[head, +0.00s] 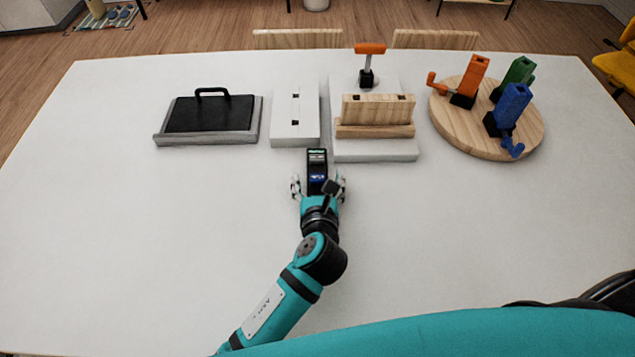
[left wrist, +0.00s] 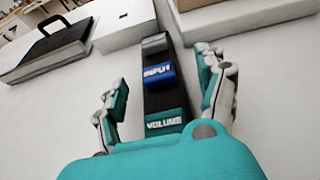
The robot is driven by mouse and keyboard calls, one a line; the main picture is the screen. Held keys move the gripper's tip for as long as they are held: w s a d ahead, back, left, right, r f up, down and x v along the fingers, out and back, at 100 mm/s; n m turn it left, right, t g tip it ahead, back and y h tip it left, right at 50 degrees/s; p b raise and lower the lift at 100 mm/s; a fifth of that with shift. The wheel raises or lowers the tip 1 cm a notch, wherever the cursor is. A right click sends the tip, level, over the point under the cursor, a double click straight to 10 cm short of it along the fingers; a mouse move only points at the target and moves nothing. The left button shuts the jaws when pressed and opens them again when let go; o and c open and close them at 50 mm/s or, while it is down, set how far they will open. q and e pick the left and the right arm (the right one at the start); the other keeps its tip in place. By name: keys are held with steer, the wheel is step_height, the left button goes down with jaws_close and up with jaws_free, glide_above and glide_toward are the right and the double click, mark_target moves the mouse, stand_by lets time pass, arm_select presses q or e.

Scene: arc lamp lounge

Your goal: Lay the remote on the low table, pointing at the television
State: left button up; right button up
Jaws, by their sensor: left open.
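The remote (head: 317,160) is a dark, narrow bar with a grey, a blue and a teal band; "INPUT" and "VOLUME" can be read on it in the left wrist view (left wrist: 165,98). It is over the white table (head: 430,240), its far end close to the white block; I cannot tell whether it rests fully on the top. My left gripper (head: 319,184) is open, with one finger on each side of the remote. In the left wrist view the fingers (left wrist: 163,85) stand apart from its sides. My right gripper is out of view. I see no television.
A black panel with a handle on a grey base (head: 165,140), a white slotted block (head: 283,130) and a wooden slotted block (head: 375,108) on a white base stand beyond the gripper. A round wooden board (head: 455,130) with coloured clamps is at right. The table's front is clear.

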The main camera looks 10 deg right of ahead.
arm_select(q)
steer(key=shift+c, duration=0.4)
steer(key=c, duration=1.4)
